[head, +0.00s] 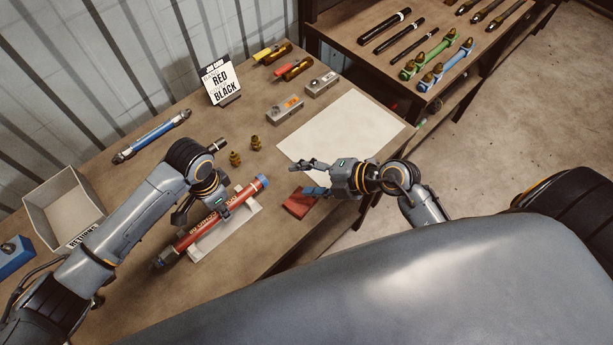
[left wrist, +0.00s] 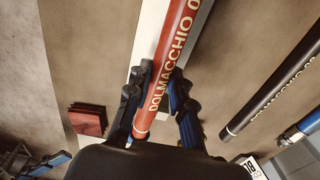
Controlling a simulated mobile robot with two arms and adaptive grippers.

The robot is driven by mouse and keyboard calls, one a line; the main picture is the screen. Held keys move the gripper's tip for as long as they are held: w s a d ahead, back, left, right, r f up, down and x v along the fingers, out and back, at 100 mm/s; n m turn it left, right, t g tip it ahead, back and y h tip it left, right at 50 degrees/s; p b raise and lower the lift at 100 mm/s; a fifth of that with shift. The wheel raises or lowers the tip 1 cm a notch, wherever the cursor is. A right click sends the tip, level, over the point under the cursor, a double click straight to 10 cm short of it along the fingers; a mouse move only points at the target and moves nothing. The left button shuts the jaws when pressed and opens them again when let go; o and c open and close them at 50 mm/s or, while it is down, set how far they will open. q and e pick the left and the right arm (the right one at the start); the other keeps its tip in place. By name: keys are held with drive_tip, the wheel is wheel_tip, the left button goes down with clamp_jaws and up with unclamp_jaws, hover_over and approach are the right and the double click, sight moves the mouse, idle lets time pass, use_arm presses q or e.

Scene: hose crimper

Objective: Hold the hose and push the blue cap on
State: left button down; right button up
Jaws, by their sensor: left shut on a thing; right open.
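The red hose (head: 190,238) with pale lettering lies slantwise over a white strip (head: 240,220) on the bench. My left gripper (head: 212,203) is shut around it near its upper right end; the left wrist view shows the hose (left wrist: 175,45) between the fingers. The blue cap (head: 262,181) shows at the hose's upper right end; how far it is on, I cannot tell. In the left wrist view that end is mostly hidden by the fingers and wrist housing. My right gripper (head: 312,178) is open and empty, right of the cap and apart from it.
A dark red block (head: 300,203) lies below my right gripper. Two brass fittings (head: 244,154) stand beyond the hose. A white sheet (head: 345,135), grey blocks (head: 285,109), a sign (head: 222,82), a blue hose (head: 151,135) and a returns tray (head: 62,205) are also on the bench.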

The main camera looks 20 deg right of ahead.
use_arm(q)
drive_tip(key=c, duration=1.1)
unclamp_jaws()
